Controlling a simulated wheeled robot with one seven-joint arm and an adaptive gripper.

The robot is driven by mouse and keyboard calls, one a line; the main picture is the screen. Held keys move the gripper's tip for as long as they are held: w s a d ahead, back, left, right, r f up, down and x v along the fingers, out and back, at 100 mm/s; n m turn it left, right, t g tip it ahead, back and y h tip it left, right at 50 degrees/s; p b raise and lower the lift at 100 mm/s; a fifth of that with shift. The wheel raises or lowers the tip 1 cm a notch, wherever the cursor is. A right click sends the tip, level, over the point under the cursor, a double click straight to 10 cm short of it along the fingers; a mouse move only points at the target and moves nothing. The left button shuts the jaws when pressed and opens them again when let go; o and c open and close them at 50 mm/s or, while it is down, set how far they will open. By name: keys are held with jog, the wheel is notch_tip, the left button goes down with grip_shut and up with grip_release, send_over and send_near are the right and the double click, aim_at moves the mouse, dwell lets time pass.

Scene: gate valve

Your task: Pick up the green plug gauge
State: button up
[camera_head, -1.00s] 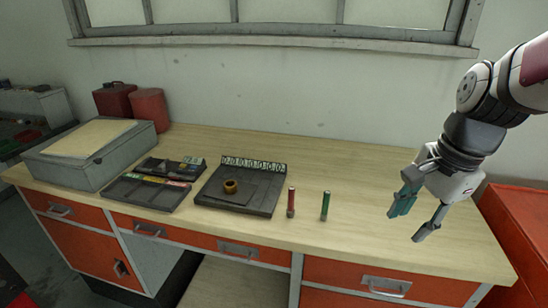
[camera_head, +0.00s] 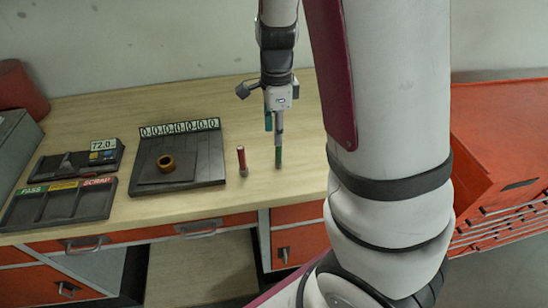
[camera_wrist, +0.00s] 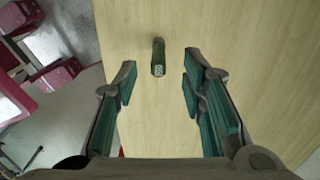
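The green plug gauge (camera_head: 278,157) stands upright on the wooden bench, near its front edge. In the wrist view the green plug gauge (camera_wrist: 158,57) shows from above, with a pale marking on its end. My gripper (camera_head: 274,128) is above it, pointing down. In the wrist view my gripper (camera_wrist: 160,72) is open, with teal pads on both sides and nothing held. The gauge appears in the gap between the fingertips, toward the top of that view. I cannot tell the exact height left between them.
A red plug gauge (camera_head: 242,160) stands just left of the green one. Further left are a dark tray with a brass ring (camera_head: 166,163) and a tray labelled PASS and SCRAP (camera_head: 60,206). A red cabinet (camera_head: 500,130) stands right. My arm hides the bench's right part.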

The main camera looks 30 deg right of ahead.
aim_at(279, 161)
jog(key=f, duration=0.8)
jog(key=shift+s+d+f, duration=0.1)
jog(key=shift+s+d, duration=0.1)
jog(key=shift+d, duration=0.1)
jog(key=shift+c, duration=0.6)
grip_shut()
